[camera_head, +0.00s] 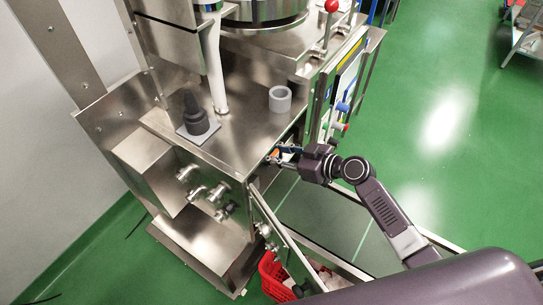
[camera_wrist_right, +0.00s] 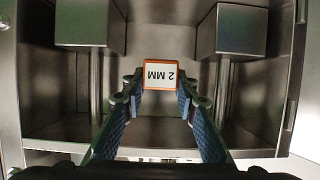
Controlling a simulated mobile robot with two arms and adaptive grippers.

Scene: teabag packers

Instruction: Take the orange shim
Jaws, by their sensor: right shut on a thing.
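The orange shim (camera_wrist_right: 160,75) shows in the right wrist view as a small orange-edged block with a white face marked "2 MM", upside down. My right gripper (camera_wrist_right: 160,88) has its two blue-padded fingers on either side of the shim, shut on it. In the head view my right gripper (camera_head: 284,154) is at the open front of the steel machine, and a small bit of orange shows at its tips. My left gripper is not in view.
Steel blocks (camera_wrist_right: 86,24) flank the shim.

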